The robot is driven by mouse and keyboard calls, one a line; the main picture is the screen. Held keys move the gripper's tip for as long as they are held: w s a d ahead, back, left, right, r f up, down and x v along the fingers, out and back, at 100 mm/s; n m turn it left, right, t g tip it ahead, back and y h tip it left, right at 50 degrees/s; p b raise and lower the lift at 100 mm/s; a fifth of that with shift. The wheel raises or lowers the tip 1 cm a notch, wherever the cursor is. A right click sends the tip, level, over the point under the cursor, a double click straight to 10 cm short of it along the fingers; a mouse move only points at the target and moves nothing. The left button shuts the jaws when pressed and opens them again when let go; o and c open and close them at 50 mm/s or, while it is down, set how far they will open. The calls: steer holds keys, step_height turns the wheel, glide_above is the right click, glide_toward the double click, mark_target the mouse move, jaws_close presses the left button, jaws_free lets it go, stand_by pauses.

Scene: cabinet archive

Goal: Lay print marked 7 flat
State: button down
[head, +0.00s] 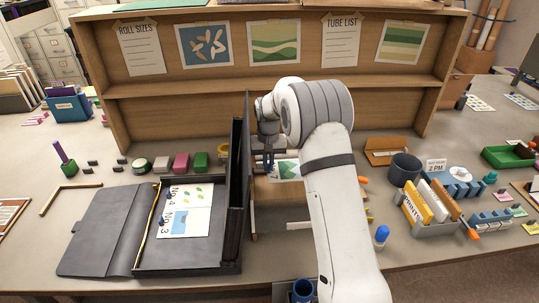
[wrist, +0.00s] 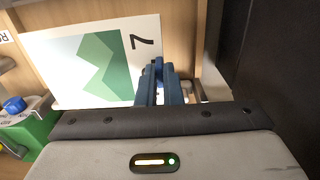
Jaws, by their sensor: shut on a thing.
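The print marked 7 (wrist: 60,62), white with a green mountain shape, fills the upper left of the wrist view, its 7 turned sideways. It also shows in the head view (head: 287,169), partly hidden behind my arm. My gripper (wrist: 160,72) has its blue fingers close together at the print's right edge, shut on it. In the head view my gripper (head: 268,163) is just right of a tall black upright panel (head: 236,175). I cannot tell whether the print touches the surface beneath.
A black open case (head: 140,262) left of the panel holds prints marked No 4 (head: 185,193) and No 3 (head: 185,222). A wooden backboard (head: 180,110) stands behind. A grey cup (head: 404,168), a card holder (head: 430,226) and a blue-capped bottle (head: 381,238) are at the right.

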steer(key=shift+d+r, duration=0.1)
steer(key=shift+d, duration=0.1)
steer(key=shift+f+b, duration=2)
steer(key=shift+f, duration=1.05)
steer(key=shift+f, duration=0.1)
steer(key=shift+f+b, duration=0.35)
steer(key=c, duration=1.5)
jaws_free()
steer(key=shift+c, duration=0.4)
steer(key=shift+r+p, duration=1.95)
steer(key=shift+r, duration=1.6)
steer(key=shift+s, duration=0.1)
